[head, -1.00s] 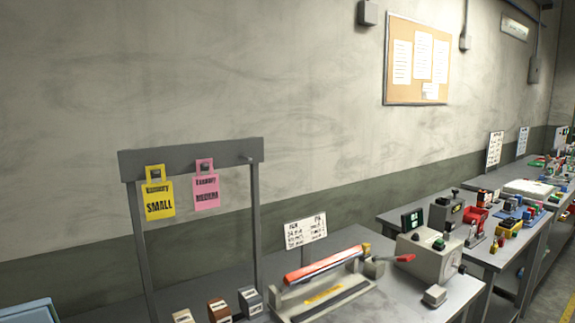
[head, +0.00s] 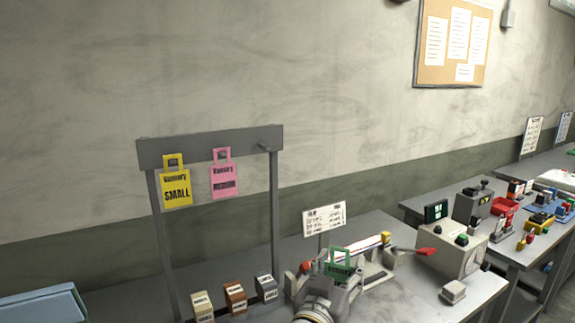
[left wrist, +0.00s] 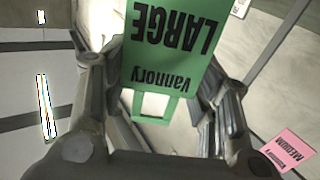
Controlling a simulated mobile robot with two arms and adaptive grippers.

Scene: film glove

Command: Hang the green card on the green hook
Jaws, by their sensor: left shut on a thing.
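The green card (left wrist: 170,45), printed "LARGE" and "Vannory", is held in my left gripper (left wrist: 165,95); it appears upside down in the left wrist view. In the head view the green card (head: 340,262) stands above my left gripper (head: 325,278), low over the bench and right of the grey rack (head: 208,146). The rack's right-hand peg (head: 267,146) is bare and looks grey; I cannot make out a green colour on it. The card is below and to the right of this peg. My right gripper is not in view.
A yellow "SMALL" card (head: 176,188) and a pink "MEDIUM" card (head: 223,181) hang on the rack. Small blocks (head: 235,296), a sign (head: 324,218) and a grey machine (head: 452,248) stand on the bench.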

